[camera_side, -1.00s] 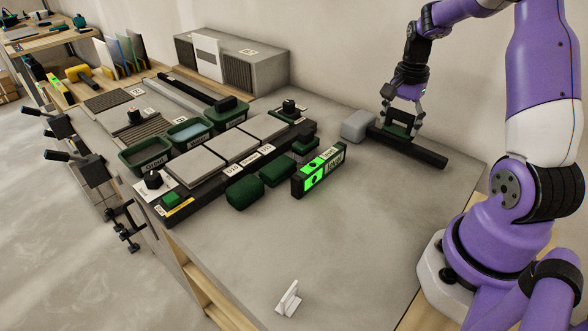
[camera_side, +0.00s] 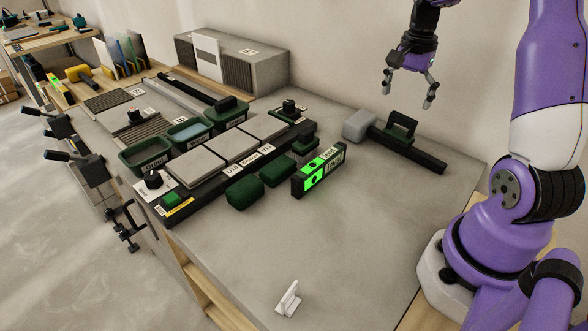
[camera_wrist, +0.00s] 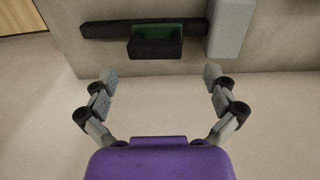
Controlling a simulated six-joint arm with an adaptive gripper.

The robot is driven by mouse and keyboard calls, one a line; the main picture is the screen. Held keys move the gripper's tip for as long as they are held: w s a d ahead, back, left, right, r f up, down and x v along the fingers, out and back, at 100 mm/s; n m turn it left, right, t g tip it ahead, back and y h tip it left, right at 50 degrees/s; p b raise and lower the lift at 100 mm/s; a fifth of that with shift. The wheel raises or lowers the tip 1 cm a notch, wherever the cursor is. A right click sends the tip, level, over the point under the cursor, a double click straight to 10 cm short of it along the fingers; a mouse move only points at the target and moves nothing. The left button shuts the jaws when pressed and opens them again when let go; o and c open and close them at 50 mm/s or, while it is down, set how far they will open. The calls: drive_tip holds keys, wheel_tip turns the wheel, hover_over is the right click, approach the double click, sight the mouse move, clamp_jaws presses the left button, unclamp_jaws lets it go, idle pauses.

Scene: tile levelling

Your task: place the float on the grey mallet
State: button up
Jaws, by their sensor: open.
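In the wrist view the float (camera_wrist: 155,41) lies against the mallet handle, with the mallet head (camera_wrist: 231,28) to the right. My gripper (camera_side: 409,102) is open and empty, above the float and apart from it. Its two fingers (camera_wrist: 160,86) are spread wide in the wrist view.
A green spirit level (camera_side: 319,171) stands mid-bench, with green sponge-like blocks (camera_side: 277,172) beside it. Tiles (camera_side: 232,146) and green tubs (camera_side: 147,156) are at the left. A small white bracket (camera_side: 288,298) stands near the front. The bench front is mostly clear.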

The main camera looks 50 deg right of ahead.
sight(400, 116)
wheel_tip(400, 116, up, 5)
drive_tip(key=shift+f, duration=0.1)
drive_tip(key=a+r+n+t+h, duration=0.1)
drive_tip(key=a+r+n+t, duration=0.25)
drive_tip(key=a+n, duration=0.75)
drive_tip(key=s+a+f+n+t, duration=0.1)
drive_tip(key=s+a+n, duration=0.1)
drive_tip(key=a, duration=0.4)
drive_tip(key=s+a+f+n+t+y, duration=0.1)
drive_tip(key=s+a+n, duration=0.1)
drive_tip(key=a+n, duration=0.3)
drive_tip(key=shift+s+a+f, duration=0.35)
drive_tip(key=shift+a+f, duration=0.05)
drive_tip(key=shift+a, duration=0.4)
